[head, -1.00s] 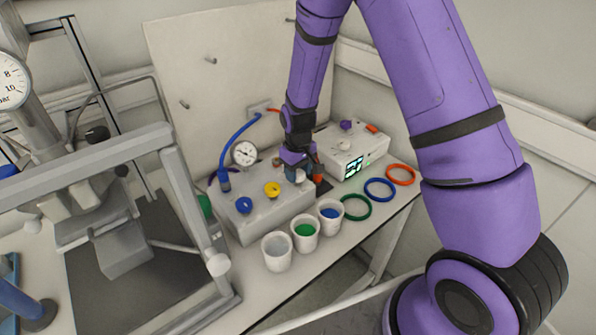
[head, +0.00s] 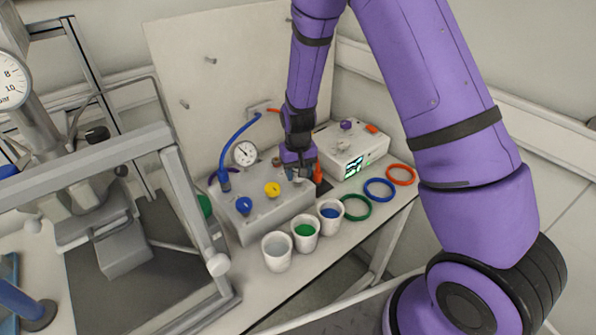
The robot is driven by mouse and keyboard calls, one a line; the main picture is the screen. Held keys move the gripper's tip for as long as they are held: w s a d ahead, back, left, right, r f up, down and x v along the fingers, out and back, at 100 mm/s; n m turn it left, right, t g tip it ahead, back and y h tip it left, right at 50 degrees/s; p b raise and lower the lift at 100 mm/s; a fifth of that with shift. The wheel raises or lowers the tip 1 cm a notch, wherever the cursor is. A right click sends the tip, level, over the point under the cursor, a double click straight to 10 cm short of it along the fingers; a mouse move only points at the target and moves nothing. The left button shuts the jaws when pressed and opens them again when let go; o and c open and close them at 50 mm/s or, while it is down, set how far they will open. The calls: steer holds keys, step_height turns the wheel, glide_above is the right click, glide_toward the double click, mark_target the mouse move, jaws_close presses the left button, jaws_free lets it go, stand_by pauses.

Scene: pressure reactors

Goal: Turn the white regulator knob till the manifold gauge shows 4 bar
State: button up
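The manifold (head: 252,222) is a grey box on the bench with a blue knob (head: 244,205) and a yellow knob (head: 272,189) on top. The manifold gauge (head: 244,153) is a small round white dial behind it; its needle is too small to read as a value. My gripper (head: 299,177) points down at the right end of the manifold. The white regulator knob is not clearly seen; my gripper covers the spot there. Whether the fingers are closed on it or only around it cannot be told.
White cups with clear, green and blue contents, one of them the green cup (head: 305,234), stand in front of the manifold. A white instrument box (head: 340,147) and coloured rings (head: 379,189) are to the right. A blue hose (head: 238,137) rises behind. A metal frame (head: 190,205) stands left.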

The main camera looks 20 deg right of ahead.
steer(key=o, duration=0.9)
step_height(320, 180, up, 11)
steer(key=shift+f, duration=0.1)
stand_by(0.4)
